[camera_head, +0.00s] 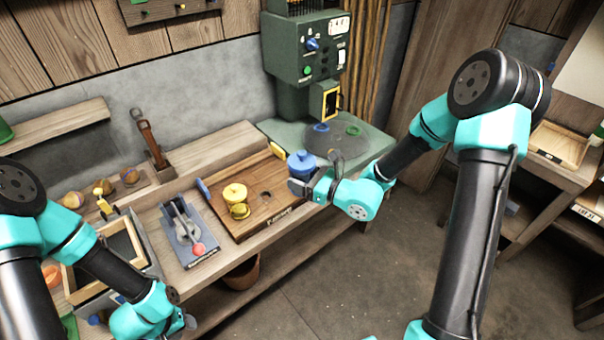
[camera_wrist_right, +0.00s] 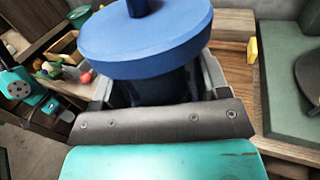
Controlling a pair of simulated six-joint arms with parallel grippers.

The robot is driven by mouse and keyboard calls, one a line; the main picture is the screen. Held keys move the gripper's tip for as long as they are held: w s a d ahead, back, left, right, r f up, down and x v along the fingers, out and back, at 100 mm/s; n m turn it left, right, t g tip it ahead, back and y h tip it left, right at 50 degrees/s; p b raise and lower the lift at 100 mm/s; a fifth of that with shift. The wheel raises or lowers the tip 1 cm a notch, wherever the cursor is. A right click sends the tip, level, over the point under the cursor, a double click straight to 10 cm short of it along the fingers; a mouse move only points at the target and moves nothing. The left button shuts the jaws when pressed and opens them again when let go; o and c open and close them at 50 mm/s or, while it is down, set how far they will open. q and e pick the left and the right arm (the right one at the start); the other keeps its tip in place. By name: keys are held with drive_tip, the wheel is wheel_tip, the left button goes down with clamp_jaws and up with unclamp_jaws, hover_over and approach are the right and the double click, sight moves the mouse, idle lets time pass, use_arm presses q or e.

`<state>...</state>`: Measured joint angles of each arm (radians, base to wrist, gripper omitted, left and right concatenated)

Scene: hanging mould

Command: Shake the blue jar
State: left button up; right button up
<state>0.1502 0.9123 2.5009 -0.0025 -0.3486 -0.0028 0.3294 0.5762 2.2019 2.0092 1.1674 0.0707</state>
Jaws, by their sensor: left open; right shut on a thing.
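The blue jar (camera_head: 301,164) has a round lid with a knob. My right gripper (camera_head: 303,184) is shut on it, at the right end of the wooden board, beside the green machine base. In the right wrist view the jar (camera_wrist_right: 147,40) fills the space between the fingers, its wide lid above them; its lower part is hidden. I cannot tell whether its bottom touches the board. My left gripper (camera_head: 185,325) is open at the lower left, low over the front of the bench and away from the jar; its fingers are only partly visible.
A yellow jar (camera_head: 235,194) stands on the wooden board (camera_head: 262,210). A lever device with a red ball (camera_head: 198,249) is left of it. The green machine (camera_head: 305,60) stands behind right, with blue and green rings on its base. Open floor lies in front.

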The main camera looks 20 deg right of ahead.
wheel_tip(320, 180, down, 6)
drive_tip(key=shift+r, duration=0.1)
